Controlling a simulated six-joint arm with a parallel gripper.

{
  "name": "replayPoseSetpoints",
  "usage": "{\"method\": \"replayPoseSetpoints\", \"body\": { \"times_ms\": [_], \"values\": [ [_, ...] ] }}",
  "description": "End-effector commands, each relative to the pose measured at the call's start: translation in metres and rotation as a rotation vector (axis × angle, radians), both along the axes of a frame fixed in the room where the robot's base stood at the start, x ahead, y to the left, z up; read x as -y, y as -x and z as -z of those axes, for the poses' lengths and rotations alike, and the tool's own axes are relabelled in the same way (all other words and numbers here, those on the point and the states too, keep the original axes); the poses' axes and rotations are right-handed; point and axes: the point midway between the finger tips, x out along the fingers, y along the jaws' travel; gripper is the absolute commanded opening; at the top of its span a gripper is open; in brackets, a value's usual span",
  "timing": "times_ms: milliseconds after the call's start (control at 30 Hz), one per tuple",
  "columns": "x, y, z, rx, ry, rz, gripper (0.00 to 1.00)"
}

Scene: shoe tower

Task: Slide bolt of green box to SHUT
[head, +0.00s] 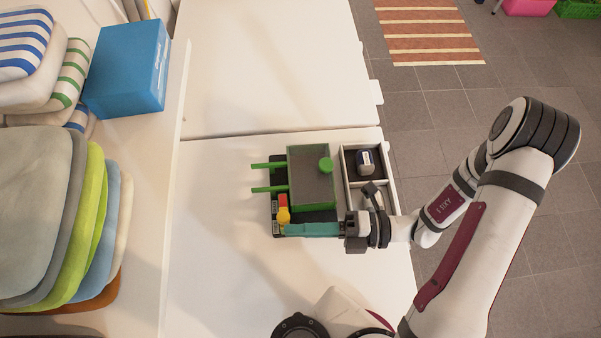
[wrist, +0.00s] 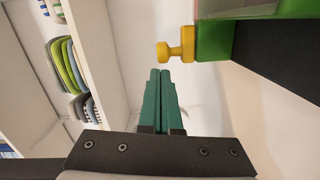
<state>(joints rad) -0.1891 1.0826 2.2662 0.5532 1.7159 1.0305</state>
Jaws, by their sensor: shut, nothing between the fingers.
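The green box (head: 291,180) stands on a dark base on the white table in the head view, with a green round knob on top and two green rods out to its left. A yellow knob (head: 284,216) sits at the base's near left, beside a red part (head: 283,200). In the wrist view the yellow knob (wrist: 178,47) sticks out of a green block (wrist: 214,40). My gripper (head: 288,229) is shut and empty, its teal fingers lying just on the near side of the yellow knob. In the wrist view the fingertips (wrist: 160,72) are close to the knob; contact is unclear.
A white divided tray (head: 343,171) holding dark items stands right of the box, beside my wrist. Small labels on the base are too small to read. A shelf with cushions (head: 40,210) and a blue box (head: 125,70) is at left. The table's left side is clear.

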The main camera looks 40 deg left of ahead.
Motion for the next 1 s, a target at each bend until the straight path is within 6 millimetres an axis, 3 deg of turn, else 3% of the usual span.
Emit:
{"method": "replayPoseSetpoints", "body": {
  "times_ms": [333, 600, 1000],
  "values": [
    [-0.002, -0.002, 0.0, 0.0, 0.0, -0.001, 0.0],
    [-0.025, -0.025, 0.0, 0.0, 0.0, -0.001, 0.0],
    [-0.026, -0.026, 0.0, -0.001, 0.0, 0.0, 0.0]
  ]
}}
